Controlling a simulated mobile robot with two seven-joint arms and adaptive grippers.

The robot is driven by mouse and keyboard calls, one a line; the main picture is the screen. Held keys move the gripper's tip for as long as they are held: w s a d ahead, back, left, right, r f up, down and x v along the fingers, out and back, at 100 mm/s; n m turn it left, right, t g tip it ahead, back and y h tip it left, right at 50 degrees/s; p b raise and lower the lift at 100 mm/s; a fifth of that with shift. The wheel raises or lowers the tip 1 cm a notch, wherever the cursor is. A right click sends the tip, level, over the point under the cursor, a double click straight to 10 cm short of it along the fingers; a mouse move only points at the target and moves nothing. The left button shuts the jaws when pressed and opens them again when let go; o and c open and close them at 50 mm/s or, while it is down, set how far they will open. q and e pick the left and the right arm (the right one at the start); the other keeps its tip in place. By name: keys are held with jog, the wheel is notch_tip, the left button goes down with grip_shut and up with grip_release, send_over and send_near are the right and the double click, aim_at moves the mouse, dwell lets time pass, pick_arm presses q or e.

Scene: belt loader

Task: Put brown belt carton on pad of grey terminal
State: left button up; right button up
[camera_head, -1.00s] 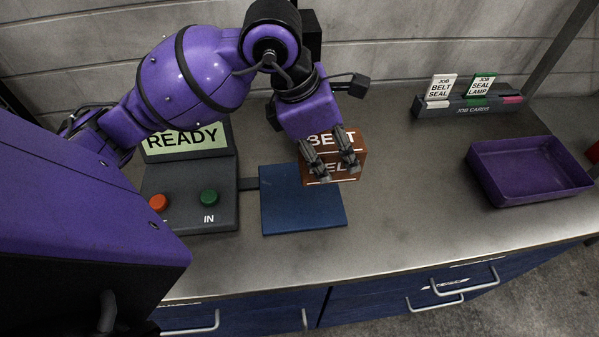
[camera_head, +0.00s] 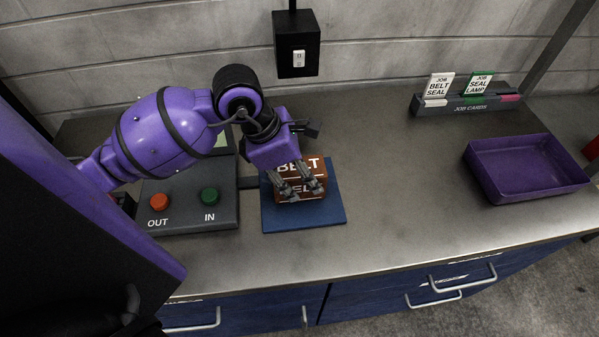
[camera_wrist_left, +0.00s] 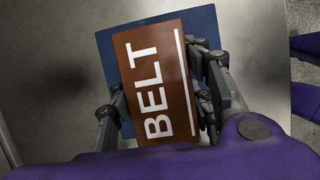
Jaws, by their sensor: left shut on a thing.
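The brown carton marked BELT (camera_head: 314,167) is between the fingers of my left gripper (camera_head: 299,188), which is shut on it. The carton is over the blue pad (camera_head: 310,219) of the grey terminal (camera_head: 188,222); I cannot tell whether it touches the pad. In the left wrist view the carton (camera_wrist_left: 152,65) lies lengthwise between the fingers (camera_wrist_left: 165,110), with the blue pad (camera_wrist_left: 205,25) showing behind it. My arm hides most of the terminal's screen. My right gripper is not in view.
The terminal has a red OUT button (camera_head: 159,202) and a green IN button (camera_head: 209,196). A purple tray (camera_head: 530,190) and a job card holder (camera_head: 468,104) stand at the right. A black wall box (camera_head: 296,60) is behind. The bench between pad and tray is clear.

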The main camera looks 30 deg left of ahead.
pick_arm(q)
jog(key=shift+f, duration=0.1)
jog(key=o, duration=1.5)
jog(key=shift+c, duration=0.2)
jog(key=v, duration=1.2)
